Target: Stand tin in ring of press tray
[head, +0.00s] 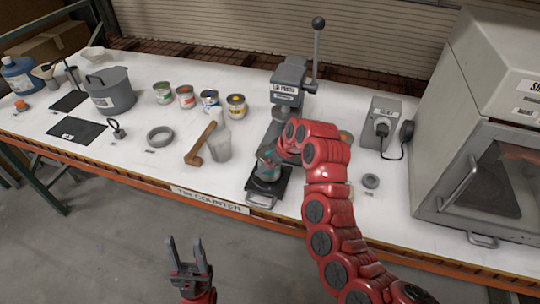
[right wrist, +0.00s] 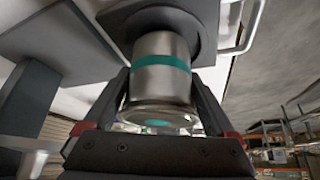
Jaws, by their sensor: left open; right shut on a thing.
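The silver tin with a teal band (right wrist: 160,78) is between the fingers of my right gripper (right wrist: 160,95), which is shut on it. In the head view the tin (head: 266,168) is at the front of the lid press (head: 287,85), over the black press tray (head: 262,199), and looks roughly upright. In the right wrist view the tin's far end meets or nearly meets the dark tray (right wrist: 207,25). The ring is mostly hidden, so I cannot tell whether the tin is seated in it. My left gripper (head: 188,262) is open and empty, in front of the counter.
A grey pot (head: 110,92) is at left. A switch box (head: 383,125) and a large grey cabinet (head: 490,130) are at right. Bare counter lies left of the tray.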

